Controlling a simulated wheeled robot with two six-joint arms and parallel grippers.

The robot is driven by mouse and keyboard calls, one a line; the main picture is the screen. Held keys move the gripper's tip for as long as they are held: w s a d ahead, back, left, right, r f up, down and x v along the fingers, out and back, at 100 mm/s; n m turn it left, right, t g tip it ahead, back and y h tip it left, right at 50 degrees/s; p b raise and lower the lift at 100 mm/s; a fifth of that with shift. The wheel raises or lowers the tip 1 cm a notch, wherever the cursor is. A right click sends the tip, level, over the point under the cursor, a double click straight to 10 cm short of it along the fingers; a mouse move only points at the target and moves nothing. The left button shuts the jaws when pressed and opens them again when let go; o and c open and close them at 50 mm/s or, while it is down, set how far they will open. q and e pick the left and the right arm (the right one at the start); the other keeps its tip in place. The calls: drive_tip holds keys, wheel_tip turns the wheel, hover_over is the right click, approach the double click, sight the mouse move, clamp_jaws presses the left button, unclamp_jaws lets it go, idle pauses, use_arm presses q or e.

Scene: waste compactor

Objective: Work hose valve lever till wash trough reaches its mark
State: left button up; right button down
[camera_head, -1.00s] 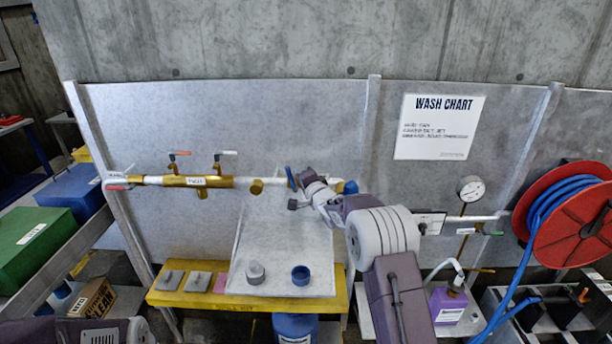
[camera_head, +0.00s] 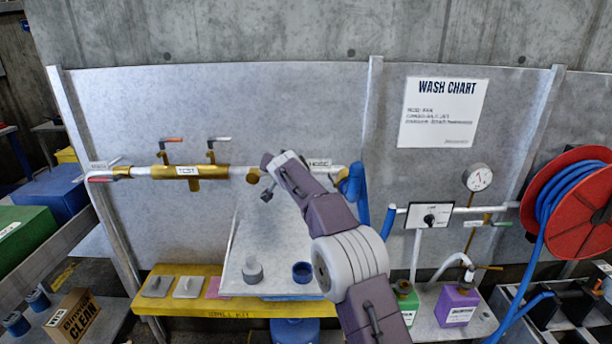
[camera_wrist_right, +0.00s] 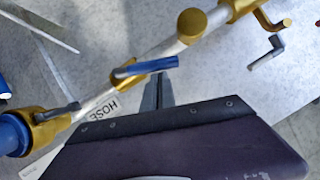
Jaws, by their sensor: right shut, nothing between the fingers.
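The hose valve lever (camera_wrist_right: 150,67), with a blue grip, sits on the white pipe beside the HOSE label (camera_wrist_right: 102,108) in the right wrist view. It points right, at an angle to the pipe. In the head view the lever is hidden behind my right arm. My right gripper (camera_wrist_right: 160,92) is shut and empty, its tips just below the lever; I cannot tell whether they touch. A pale, sloped metal basin (camera_head: 240,280), perhaps the wash trough, stands below the pipe. I see no level mark or water in it. My left gripper is out of view.
A brass TEST valve body (camera_head: 190,172) with red and grey levers is on the pipe at left. A gauge (camera_head: 478,178) and red hose reel (camera_head: 572,210) stand at right.

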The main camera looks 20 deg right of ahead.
drive_tip(key=shift+w+a+f+n+g+h, duration=0.15)
drive_tip(key=shift+a+f+n+g+h, duration=0.15)
drive_tip(key=shift+a+f+n+h, duration=0.35)
drive_tip(key=shift+a+f+b, duration=0.1)
drive_tip(key=shift+f+b, duration=0.15)
drive_tip(key=shift+b, duration=0.05)
drive_tip(key=shift+r, duration=0.1)
